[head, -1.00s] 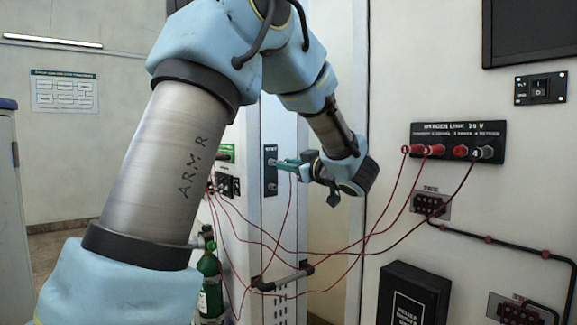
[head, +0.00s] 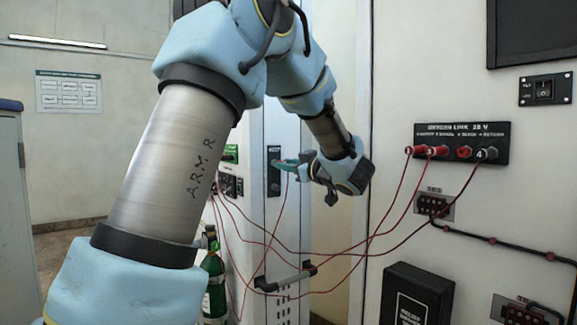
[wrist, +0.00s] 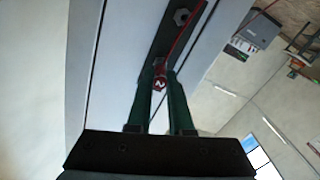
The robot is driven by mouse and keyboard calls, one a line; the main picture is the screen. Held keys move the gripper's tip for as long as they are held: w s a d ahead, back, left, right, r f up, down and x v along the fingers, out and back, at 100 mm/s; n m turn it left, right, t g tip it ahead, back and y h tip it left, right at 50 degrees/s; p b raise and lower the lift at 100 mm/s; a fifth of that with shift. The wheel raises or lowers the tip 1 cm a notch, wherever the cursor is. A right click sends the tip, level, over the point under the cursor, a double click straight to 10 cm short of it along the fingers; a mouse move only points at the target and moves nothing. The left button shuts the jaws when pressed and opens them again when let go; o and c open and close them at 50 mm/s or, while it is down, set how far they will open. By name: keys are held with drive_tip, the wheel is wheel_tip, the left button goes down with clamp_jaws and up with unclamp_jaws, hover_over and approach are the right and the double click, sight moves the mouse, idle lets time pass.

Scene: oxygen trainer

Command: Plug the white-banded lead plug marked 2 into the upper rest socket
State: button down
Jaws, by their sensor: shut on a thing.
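My gripper (head: 288,165) reaches the dark rest panel (head: 274,178) on the narrow white cabinet face, at its upper part. In the wrist view the green fingers (wrist: 163,88) are closed around a small plug marked 2 (wrist: 159,85), with a red lead running up from it. The plug's tip is at or just in front of the nearer fitting on the dark strip (wrist: 172,45). I cannot tell whether it is seated, and its white band is not clear. The other rest socket (wrist: 182,16) shows bare. In the head view the fingers hide the plug.
The oxygen link panel (head: 462,132) on the right holds red and dark terminals, some with leads. Slack red leads (head: 335,252) cross below my gripper near a cabinet handle (head: 285,278). A green cylinder (head: 214,285) and a black box (head: 416,293) stand lower down.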

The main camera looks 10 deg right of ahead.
drive_tip(key=shift+w+a, duration=0.15)
drive_tip(key=shift+w, duration=0.15)
drive_tip(key=c, duration=0.7)
unclamp_jaws()
drive_tip(key=shift+c, duration=0.2)
drive_tip(key=b+v, duration=0.4)
drive_tip(key=v, duration=0.7)
drive_tip(key=w+a+f+m+h, duration=0.2)
drive_tip(key=w+f+m+h, duration=0.3)
drive_tip(key=w+h, duration=0.25)
drive_tip(key=s+a+f+m+g+h, duration=0.25)
drive_tip(key=a+f+m+g, duration=0.2)
drive_tip(key=f, duration=0.75)
drive_tip(key=s+a+f+g+y, duration=0.1)
drive_tip(key=s+a+f+g, duration=0.4)
drive_tip(key=s+a+f, duration=0.2)
drive_tip(key=s+a+f+g+y, duration=0.1)
drive_tip(key=s+a+f+g, duration=0.4)
drive_tip(key=s+a, duration=0.6)
wheel_tip(320, 180, down, 3)
drive_tip(key=shift+s+r, duration=0.25)
drive_tip(key=shift+s, duration=0.5)
